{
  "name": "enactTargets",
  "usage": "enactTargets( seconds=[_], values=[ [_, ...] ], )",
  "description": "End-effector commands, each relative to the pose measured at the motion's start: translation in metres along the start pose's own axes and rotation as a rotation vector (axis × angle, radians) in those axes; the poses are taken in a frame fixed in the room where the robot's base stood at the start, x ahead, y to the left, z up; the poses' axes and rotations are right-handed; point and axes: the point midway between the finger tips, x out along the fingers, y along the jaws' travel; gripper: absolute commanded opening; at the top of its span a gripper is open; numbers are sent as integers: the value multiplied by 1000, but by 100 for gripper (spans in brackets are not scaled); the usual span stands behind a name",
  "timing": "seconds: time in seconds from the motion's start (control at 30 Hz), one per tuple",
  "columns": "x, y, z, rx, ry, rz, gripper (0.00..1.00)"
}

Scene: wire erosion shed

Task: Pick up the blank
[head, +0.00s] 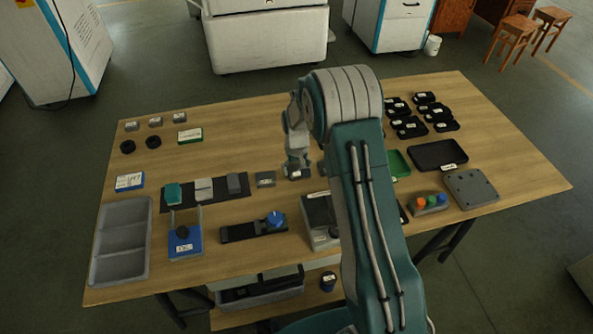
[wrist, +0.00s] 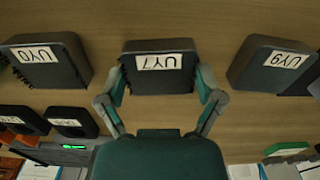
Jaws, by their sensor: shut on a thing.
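The blank, a dark grey block with a white label (wrist: 158,80), is in the middle of the wrist view. My gripper (wrist: 161,92) is shut on it, with one finger against each side. In the head view my gripper (head: 297,170) is at the table's middle, and the labelled blank (head: 296,175) shows below it. I cannot tell whether the blank touches the table. Two similar grey blocks flank it in the wrist view, one left (wrist: 48,65) and one right (wrist: 270,68), both apart from my fingers.
The wooden table (head: 230,160) is crowded. A dark strip with several blocks (head: 205,189), a blue-knobbed fixture (head: 255,228) and a grey compartment tray (head: 121,243) lie left of my arm. Black trays (head: 438,155) and a grey plate (head: 471,189) lie right. Bare wood shows at the back left.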

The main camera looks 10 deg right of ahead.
Motion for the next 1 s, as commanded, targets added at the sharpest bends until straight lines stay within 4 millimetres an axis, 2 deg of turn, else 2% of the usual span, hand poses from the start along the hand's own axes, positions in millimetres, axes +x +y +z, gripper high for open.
enactTargets(
  seconds=[0.17,0.3,0.63,0.8,1.0],
  values=[
    [-8,0,0,0,1,0,24],
    [-34,0,-1,0,5,0,24],
    [-95,8,52,0,3,0,24],
    [-110,14,91,2,2,0,24],
    [-124,18,122,1,2,0,24]
  ],
)
